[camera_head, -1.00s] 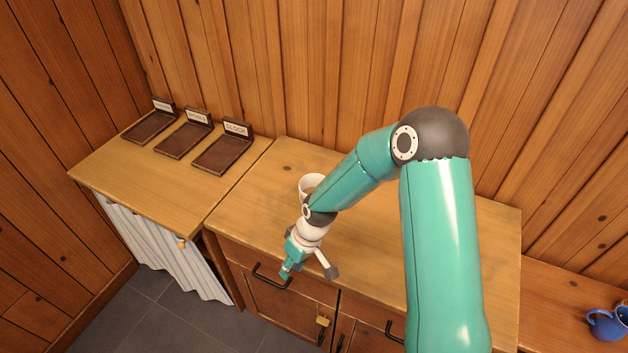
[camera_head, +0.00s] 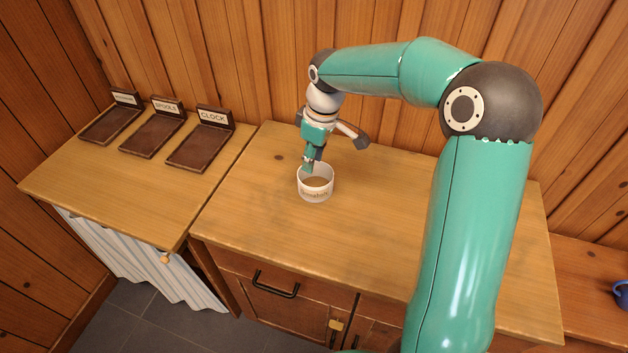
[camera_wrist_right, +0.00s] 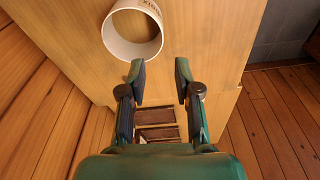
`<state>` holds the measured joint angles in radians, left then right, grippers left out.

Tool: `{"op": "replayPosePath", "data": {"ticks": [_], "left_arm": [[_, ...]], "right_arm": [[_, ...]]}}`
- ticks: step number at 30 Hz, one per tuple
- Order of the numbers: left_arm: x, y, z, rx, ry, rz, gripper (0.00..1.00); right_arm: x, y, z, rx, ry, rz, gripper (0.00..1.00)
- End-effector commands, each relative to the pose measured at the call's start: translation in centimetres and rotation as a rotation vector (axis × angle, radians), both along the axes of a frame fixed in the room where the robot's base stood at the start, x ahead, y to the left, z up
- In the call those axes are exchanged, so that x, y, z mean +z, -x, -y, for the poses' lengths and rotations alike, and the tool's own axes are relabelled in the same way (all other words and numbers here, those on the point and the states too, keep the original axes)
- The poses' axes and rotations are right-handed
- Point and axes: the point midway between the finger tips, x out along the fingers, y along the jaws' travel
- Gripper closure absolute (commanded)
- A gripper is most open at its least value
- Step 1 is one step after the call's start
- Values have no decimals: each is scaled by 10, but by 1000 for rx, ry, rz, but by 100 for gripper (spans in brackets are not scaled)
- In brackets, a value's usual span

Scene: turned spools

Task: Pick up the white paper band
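The white paper band (camera_head: 315,194) is an open ring standing on edge on the wooden counter, with dark lettering on its side. Wood shows through its middle. My right gripper (camera_head: 309,165) is at the band's far rim in the head view, and overlaps it there. In the right wrist view, the right gripper (camera_wrist_right: 160,68) is open, with nothing between its fingers. The band (camera_wrist_right: 120,46) lies just beyond the fingertips, up and to the left, apart from them in the picture. My left gripper is not in view.
Three dark labelled trays stand on the left counter; one reads CLOCK (camera_head: 200,152), the middle one SPOOLS (camera_head: 150,135). A plank wall rises behind. The counter (camera_head: 400,220) around the band is clear. A blue mug (camera_head: 621,292) shows at the right edge.

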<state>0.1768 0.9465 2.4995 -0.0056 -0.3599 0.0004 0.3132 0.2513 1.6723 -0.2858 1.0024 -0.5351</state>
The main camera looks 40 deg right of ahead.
Motion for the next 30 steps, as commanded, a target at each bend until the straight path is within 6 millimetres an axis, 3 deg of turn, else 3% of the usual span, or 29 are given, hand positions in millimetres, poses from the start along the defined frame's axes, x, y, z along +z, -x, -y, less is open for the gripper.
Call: {"op": "replayPosePath", "data": {"ticks": [3, 9, 19, 30], "left_arm": [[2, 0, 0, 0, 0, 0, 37], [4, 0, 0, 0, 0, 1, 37], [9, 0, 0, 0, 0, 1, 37], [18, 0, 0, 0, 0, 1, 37]], "right_arm": [[-28, -2, -1, -4, -3, -6, 68], [-65, -7, -1, -7, -2, -5, 68], [-88, -9, -2, -9, -3, -3, 68], [-130, -15, -6, -9, -2, -2, 68]]}}
